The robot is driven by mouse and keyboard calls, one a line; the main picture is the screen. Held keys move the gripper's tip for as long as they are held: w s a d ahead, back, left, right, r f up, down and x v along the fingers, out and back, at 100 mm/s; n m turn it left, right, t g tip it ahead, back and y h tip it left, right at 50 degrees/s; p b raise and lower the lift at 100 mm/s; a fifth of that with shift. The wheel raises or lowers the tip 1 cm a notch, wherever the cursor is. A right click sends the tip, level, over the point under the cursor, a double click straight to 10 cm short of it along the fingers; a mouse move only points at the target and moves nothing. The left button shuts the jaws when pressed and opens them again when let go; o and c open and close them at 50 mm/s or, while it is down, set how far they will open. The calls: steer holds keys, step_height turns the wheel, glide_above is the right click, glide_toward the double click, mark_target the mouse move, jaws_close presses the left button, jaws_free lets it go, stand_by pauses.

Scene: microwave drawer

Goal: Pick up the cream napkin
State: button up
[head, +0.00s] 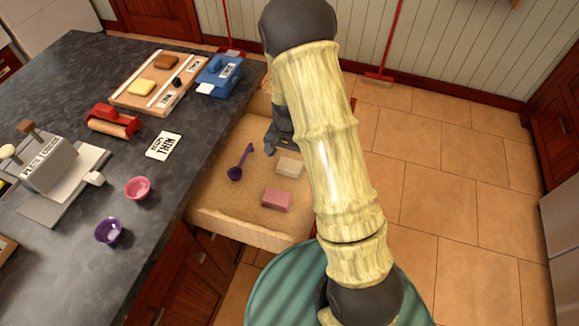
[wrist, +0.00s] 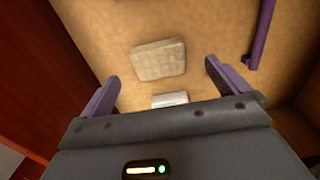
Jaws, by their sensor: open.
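The cream napkin (head: 289,167) is a small folded block lying flat on the floor of an open wooden drawer. In the wrist view the cream napkin (wrist: 158,60) lies just beyond my fingertips, roughly centred between them and apart from both. My gripper (wrist: 160,80) is open, with its two purple fingers spread and nothing between them. In the head view my gripper (head: 284,146) is down inside the drawer, on the far side of the napkin, and partly hidden by my arm.
A pink folded napkin (head: 277,199) and a purple ladle (head: 239,163) lie in the drawer (head: 240,222). A small pale object (wrist: 170,99) shows near my gripper. The dark counter (head: 85,255) on the left holds bowls and gadgets. Tiled floor is clear at right.

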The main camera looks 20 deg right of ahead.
mark_target(290, 164)
steer(key=f, duration=0.4)
steer(key=shift+w+d+f, duration=0.2)
steer(key=shift+d+f, duration=0.1)
steer(key=shift+f, duration=0.05)
steer(key=shift+c, duration=0.2)
steer(key=c, duration=1)
